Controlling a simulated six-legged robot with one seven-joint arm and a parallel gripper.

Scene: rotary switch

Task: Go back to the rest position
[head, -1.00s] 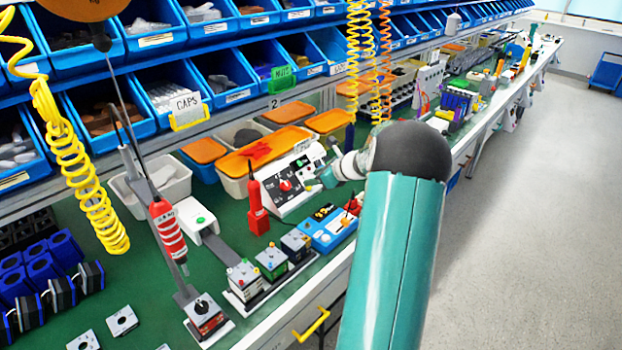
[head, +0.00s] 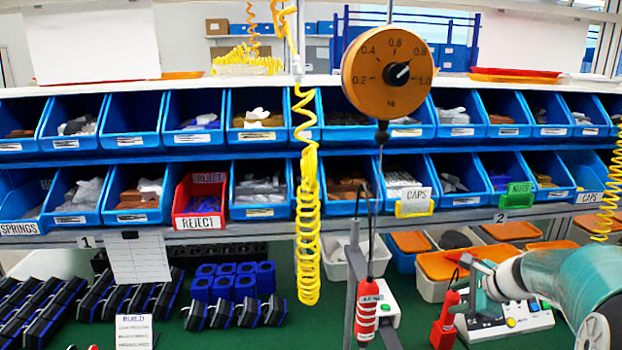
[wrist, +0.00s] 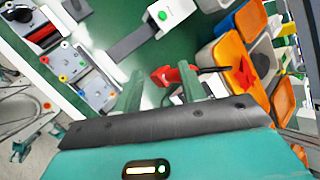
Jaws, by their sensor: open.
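My gripper (wrist: 160,86) shows in the wrist view with its two green fingers apart and nothing clearly held between them. A red tool (wrist: 178,76) lies beyond the fingertips in the picture; I cannot tell its distance. In the head view my arm comes in from the right, and my gripper (head: 478,284) is small and partly hidden near the white control box (head: 530,318). The box's face is partly covered by my arm, so its red knob is not clear. A round orange dial (head: 390,68) with a black knob hangs at upper centre.
A red upright tool (head: 445,325) stands left of the control box. Orange-lidded bins (head: 436,266) are behind it. A yellow coiled hose (head: 308,210) hangs at centre. Blue bins (head: 135,120) line the shelves. In the wrist view, grey switch boxes (wrist: 92,88) sit left of the fingers.

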